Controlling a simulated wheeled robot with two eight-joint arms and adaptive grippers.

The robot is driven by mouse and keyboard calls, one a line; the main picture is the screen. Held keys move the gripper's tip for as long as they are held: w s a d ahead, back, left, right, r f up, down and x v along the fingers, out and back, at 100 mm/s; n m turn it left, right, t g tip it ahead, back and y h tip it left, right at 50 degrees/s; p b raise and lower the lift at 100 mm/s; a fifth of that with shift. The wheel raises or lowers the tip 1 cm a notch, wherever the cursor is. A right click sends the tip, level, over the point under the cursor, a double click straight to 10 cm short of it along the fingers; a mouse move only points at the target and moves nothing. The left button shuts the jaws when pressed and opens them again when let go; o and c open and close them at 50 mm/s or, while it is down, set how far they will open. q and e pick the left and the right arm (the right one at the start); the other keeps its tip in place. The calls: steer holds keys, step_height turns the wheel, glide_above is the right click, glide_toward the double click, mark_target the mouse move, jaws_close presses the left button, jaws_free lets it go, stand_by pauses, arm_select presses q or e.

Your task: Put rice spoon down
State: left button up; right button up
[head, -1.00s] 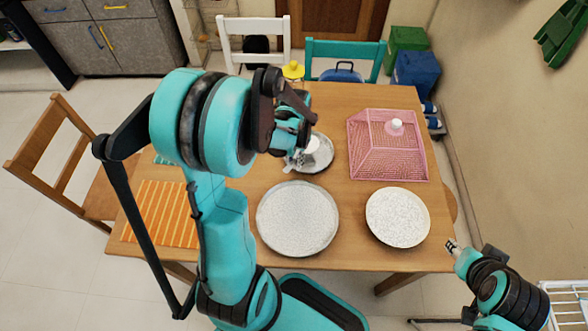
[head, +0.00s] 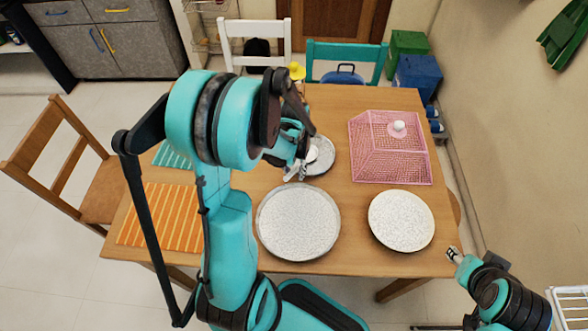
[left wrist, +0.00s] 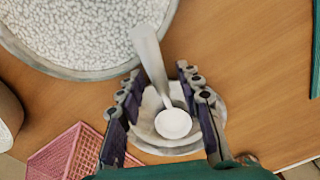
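The white rice spoon (left wrist: 151,66) shows in the left wrist view, between the fingers of my left gripper (left wrist: 157,82). Its round end lies over a small metal plate (left wrist: 216,108), and its other end reaches toward the rim of a large round tray. I cannot tell whether the spoon touches the plate. The fingers stand apart with gaps on both sides of the spoon. In the head view my left gripper (head: 295,158) is low at the small plate (head: 326,160), partly hidden by its own arm. My right gripper (head: 453,254) is empty beside the table's right front corner; its fingertips are small.
The large speckled tray (head: 298,222) and a white plate (head: 401,220) are at the front of the table (head: 360,265). A pink mesh cover (head: 388,150) stands at the right. An orange striped mat (head: 158,218) lies at the left. Chairs surround the table.

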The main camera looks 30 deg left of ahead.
arm_select(q)
step_height(320, 180, up, 11)
steer(key=p, duration=0.5)
steer(key=s+d+r+m+t, duration=0.1)
steer(key=s+d+r+t, duration=0.6)
steer(key=d+r, duration=0.3)
steer(key=d, duration=0.3)
steer(key=shift+s+d+r+m, duration=0.15)
steer(key=shift+d+r+m, duration=0.05)
steer(key=shift+r+m, duration=0.1)
